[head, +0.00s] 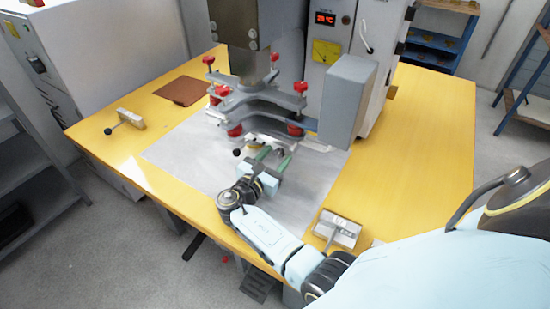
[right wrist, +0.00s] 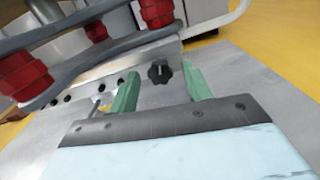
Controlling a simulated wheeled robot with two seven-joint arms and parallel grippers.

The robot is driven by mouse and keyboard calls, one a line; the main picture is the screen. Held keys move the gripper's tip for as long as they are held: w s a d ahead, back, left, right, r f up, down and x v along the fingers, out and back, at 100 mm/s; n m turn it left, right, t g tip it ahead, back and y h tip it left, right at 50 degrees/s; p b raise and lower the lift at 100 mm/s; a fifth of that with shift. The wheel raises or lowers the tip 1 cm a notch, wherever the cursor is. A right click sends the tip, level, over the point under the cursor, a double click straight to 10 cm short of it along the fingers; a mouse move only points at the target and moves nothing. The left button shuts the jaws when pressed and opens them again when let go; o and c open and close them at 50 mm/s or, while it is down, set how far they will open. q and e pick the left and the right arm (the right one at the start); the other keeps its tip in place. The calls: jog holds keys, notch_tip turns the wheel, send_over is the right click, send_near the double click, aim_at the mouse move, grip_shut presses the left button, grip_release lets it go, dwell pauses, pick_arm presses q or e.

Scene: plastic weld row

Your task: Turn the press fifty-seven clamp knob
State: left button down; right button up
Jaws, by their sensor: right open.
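A black lobed clamp knob (right wrist: 160,72) sits on the front of a grey metal bar (right wrist: 120,78) in the right wrist view. My right gripper (head: 278,153) has green fingers and is open in front of the press. In the right wrist view its fingertips (right wrist: 160,80) stand on either side of the knob with gaps, and I cannot tell whether they reach its depth. The press (head: 255,95) has grey arms with red knobs and red pads above the bar. My left gripper is not in view.
A grey plate (head: 190,150) covers the middle of the yellow table (head: 420,120). A small block with a black-ended lever (head: 130,119) stands at left, another metal block (head: 337,230) at the front. A brown sheet (head: 183,90) lies at the back left. The right side is clear.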

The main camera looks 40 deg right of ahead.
jog(key=c, duration=1)
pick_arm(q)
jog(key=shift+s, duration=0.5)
pick_arm(e)
jog(key=shift+o, duration=0.2)
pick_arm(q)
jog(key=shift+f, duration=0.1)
pick_arm(e)
jog(key=shift+m, duration=0.3)
jog(key=shift+m+b, duration=0.3)
jog(key=shift+m, duration=0.2)
jog(key=shift+f+m+b, duration=0.1)
jog(key=shift+m+b, duration=0.3)
jog(key=shift+m, duration=0.7)
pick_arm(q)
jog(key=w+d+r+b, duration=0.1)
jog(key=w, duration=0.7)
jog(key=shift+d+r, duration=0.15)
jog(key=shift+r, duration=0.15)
pick_arm(e)
jog(key=shift+m, duration=1.6)
